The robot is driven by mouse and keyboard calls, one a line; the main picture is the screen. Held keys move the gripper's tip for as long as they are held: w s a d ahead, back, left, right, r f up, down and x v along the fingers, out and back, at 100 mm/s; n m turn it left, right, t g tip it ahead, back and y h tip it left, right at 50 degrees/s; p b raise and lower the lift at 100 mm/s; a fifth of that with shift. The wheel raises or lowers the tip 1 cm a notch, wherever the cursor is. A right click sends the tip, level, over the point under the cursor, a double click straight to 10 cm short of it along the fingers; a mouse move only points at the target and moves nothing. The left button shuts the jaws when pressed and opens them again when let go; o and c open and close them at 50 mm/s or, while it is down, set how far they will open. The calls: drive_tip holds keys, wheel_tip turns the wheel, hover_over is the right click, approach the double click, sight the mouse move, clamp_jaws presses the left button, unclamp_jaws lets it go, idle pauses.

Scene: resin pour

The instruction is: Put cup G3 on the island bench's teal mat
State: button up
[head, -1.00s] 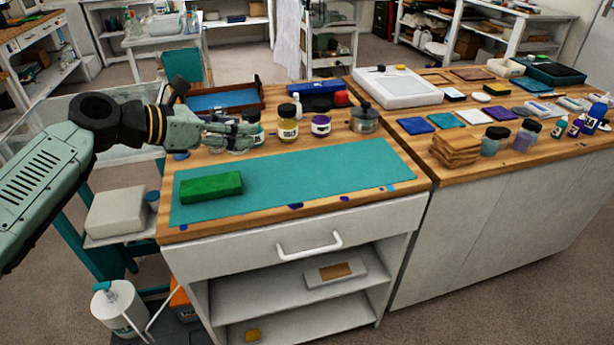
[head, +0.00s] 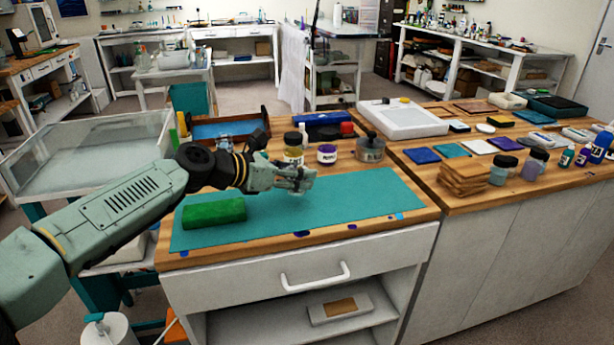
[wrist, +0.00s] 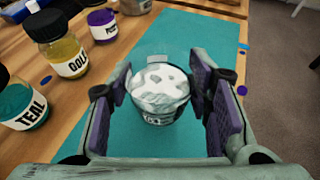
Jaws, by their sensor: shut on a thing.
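My gripper (head: 297,177) is over the middle of the teal mat (head: 370,192) on the near bench. In the wrist view, its purple-padded fingers (wrist: 172,98) stand on either side of a small clear cup (wrist: 160,92) with white, patchy contents and a dark label, too small to read for certain. The cup is held between the fingers and looks upright. In the head view, only a little of the cup (head: 297,193) shows below the fingers. I cannot tell whether its base touches the mat, which also shows in the wrist view (wrist: 203,40).
A green block (head: 214,212) lies on the mat's left part. Behind the mat stand a gold jar (head: 293,155), a purple jar (head: 327,154) and a grey lidded pot (head: 370,150). A teal jar (wrist: 22,105) shows in the wrist view. The mat's right part is clear.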

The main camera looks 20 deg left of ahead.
drive_tip(key=shift+w+d+p, duration=0.3)
drive_tip(key=shift+w+d, duration=0.6)
drive_tip(key=shift+w, duration=0.2)
drive_tip(key=shift+w+d+f+p, duration=0.1)
drive_tip(key=shift+w+f+p, duration=0.05)
drive_tip(key=shift+f+p, duration=0.2)
wheel_tip(320, 180, down, 2)
drive_tip(key=shift+f+p, duration=0.25)
drive_tip(key=shift+p, duration=0.2)
drive_tip(key=shift+f, duration=0.3)
drive_tip(key=shift+f+b, duration=0.2)
drive_tip(key=shift+b, duration=0.1)
drive_tip(key=o, duration=0.9)
drive_tip(key=shift+r, duration=0.1)
